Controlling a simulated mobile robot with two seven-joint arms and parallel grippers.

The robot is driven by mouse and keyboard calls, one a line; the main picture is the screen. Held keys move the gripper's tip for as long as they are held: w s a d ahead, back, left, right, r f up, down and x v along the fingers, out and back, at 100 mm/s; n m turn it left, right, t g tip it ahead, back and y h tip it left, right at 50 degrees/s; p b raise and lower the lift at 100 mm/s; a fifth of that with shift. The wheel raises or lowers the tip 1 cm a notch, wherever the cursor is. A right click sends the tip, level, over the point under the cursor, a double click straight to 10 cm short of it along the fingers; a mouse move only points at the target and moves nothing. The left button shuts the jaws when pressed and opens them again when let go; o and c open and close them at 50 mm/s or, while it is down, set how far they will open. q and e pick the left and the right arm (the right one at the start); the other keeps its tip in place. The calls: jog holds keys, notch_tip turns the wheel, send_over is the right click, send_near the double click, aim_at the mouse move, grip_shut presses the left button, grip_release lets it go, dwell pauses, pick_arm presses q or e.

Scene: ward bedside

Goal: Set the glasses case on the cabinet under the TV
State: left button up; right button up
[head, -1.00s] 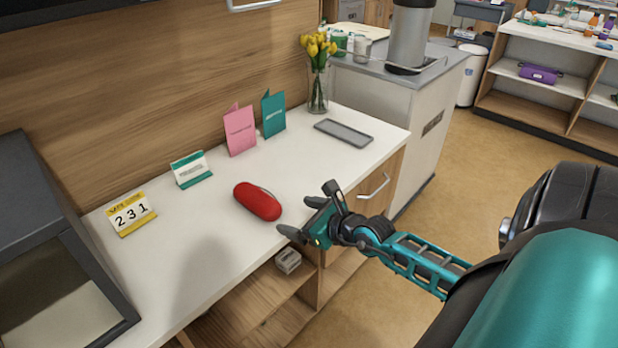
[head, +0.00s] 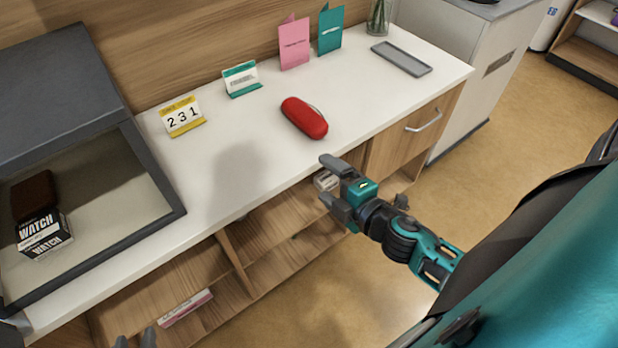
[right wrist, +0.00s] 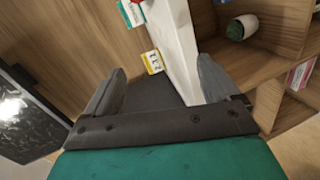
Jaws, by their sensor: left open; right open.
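The red glasses case (head: 304,117) lies on the white countertop (head: 265,165), toward its front edge. My right gripper (head: 331,180) is open and empty in front of the counter edge, below and to the right of the case and apart from it. The tips of my left gripper (head: 135,341) show at the bottom edge of the head view, open; the rest is cut off. I cannot make out a TV in the head view.
A dark grey open box (head: 120,175) with a watch box (head: 44,235) stands at left. A number calendar (head: 182,117), a small sign (head: 241,78), pink (head: 294,42) and teal (head: 330,30) cards line the back. A grey tray (head: 401,58) lies right. Open shelves are below.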

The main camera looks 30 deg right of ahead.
jog(key=s+a+f+m+g, duration=0.2)
jog(key=s+a+f+m, duration=0.1)
jog(key=m, duration=0.4)
jog(key=s+a+f+m+g+y, duration=0.1)
jog(key=s+a+f+m+g, duration=0.1)
jog(key=a+m, duration=0.4)
jog(key=shift+s+a+f+m, duration=0.3)
jog(key=shift+s+f+m, duration=0.3)
jog(key=shift+s+f, duration=0.2)
